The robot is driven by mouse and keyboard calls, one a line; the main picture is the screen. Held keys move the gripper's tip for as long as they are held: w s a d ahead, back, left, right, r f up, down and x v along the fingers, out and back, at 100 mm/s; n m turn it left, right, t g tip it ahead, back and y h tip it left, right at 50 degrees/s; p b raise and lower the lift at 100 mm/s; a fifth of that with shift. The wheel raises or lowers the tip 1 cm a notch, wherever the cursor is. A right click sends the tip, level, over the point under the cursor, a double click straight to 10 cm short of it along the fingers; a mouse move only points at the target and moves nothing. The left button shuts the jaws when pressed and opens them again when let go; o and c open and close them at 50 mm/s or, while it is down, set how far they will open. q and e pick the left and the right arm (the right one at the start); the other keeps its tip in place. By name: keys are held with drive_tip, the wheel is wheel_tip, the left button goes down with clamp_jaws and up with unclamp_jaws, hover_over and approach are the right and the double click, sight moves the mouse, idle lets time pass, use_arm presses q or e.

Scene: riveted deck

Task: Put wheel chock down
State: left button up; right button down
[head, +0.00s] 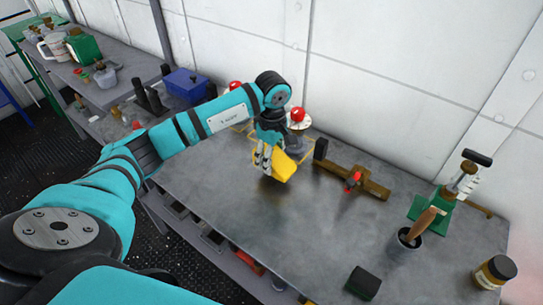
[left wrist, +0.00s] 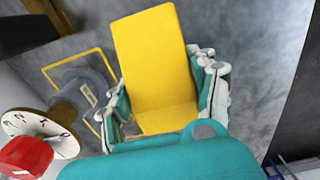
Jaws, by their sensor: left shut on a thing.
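The yellow wheel chock (head: 283,168) is a wedge-shaped block. My left gripper (head: 264,160) is shut on it, over the grey bench top (head: 235,195). In the left wrist view the chock (left wrist: 152,55) sits between the two teal and white fingers of the gripper (left wrist: 165,95). Its held end is partly hidden by the gripper. A dark shadow lies just under it in the head view; I cannot tell whether it touches the bench. My right gripper is not in view.
A red-knobbed dial device (head: 298,122) stands close behind the gripper, with a yellow outline (left wrist: 78,62) around its base. A brown valve piece (head: 365,183) lies to the right. A cup with a brush (head: 408,238) stands further right. The bench middle is clear.

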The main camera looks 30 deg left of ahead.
use_arm(q)
drive_tip(key=shift+w+a, duration=0.5)
drive_tip(key=shift+w, duration=0.15)
drive_tip(key=shift+w+a+f+p, duration=0.15)
drive_tip(key=shift+f+p, duration=0.2)
drive_tip(key=shift+p, duration=0.05)
wheel_tip(320, 180, down, 2)
drive_tip(key=shift+f+p, duration=0.15)
drive_tip(key=shift+p, duration=0.35)
drive_tip(key=shift+f, duration=0.4)
drive_tip(key=shift+f, duration=0.15)
drive_tip(key=o, duration=1.4)
drive_tip(key=shift+c, duration=0.2)
